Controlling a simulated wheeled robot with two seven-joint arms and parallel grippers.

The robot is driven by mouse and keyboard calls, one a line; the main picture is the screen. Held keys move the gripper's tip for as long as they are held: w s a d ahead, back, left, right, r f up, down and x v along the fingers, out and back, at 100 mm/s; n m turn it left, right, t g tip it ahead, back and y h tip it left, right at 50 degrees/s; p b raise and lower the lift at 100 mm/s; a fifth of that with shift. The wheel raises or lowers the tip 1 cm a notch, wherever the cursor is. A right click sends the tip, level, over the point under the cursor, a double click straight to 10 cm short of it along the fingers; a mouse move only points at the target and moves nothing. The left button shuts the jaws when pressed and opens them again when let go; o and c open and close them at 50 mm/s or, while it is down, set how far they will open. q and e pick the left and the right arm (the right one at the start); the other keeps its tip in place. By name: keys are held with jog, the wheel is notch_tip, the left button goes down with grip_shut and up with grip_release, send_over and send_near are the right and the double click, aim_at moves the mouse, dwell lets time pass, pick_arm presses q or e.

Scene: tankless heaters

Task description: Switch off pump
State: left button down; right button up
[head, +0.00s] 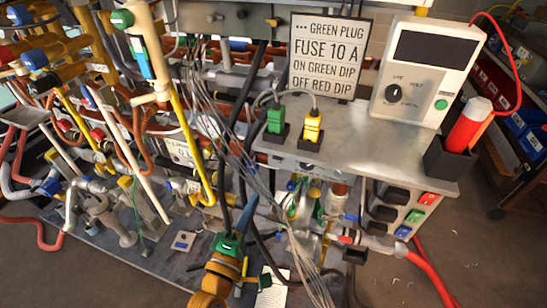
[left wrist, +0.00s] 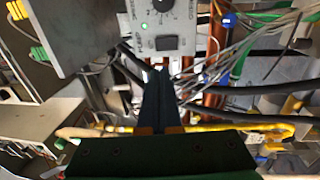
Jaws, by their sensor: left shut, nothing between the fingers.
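My left gripper (head: 239,226) is low in the middle of the head view, below the metal shelf, with its dark fingers pointing up and away. In the left wrist view its fingers (left wrist: 159,76) are closed together and empty. A grey control panel (left wrist: 134,18) is just beyond the fingertips there. No pump is clearly identifiable. My right gripper is not in view.
Loose grey cables (head: 262,190) hang close to my left gripper. Pipes and valves crowd the left. The metal shelf (head: 365,143) holds green and yellow plugs, a sign (head: 329,58) and a meter (head: 428,72).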

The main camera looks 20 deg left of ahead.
pick_arm(q)
send_near(273, 158)
jog(key=w+d+r, duration=0.1)
jog(key=w+r, duration=0.3)
jog(key=w, duration=0.2)
jog(key=shift+w+d+r, duration=0.15)
jog(key=shift+d, duration=0.05)
jog(key=shift+w+r, duration=0.1)
jog(key=shift+r, duration=0.1)
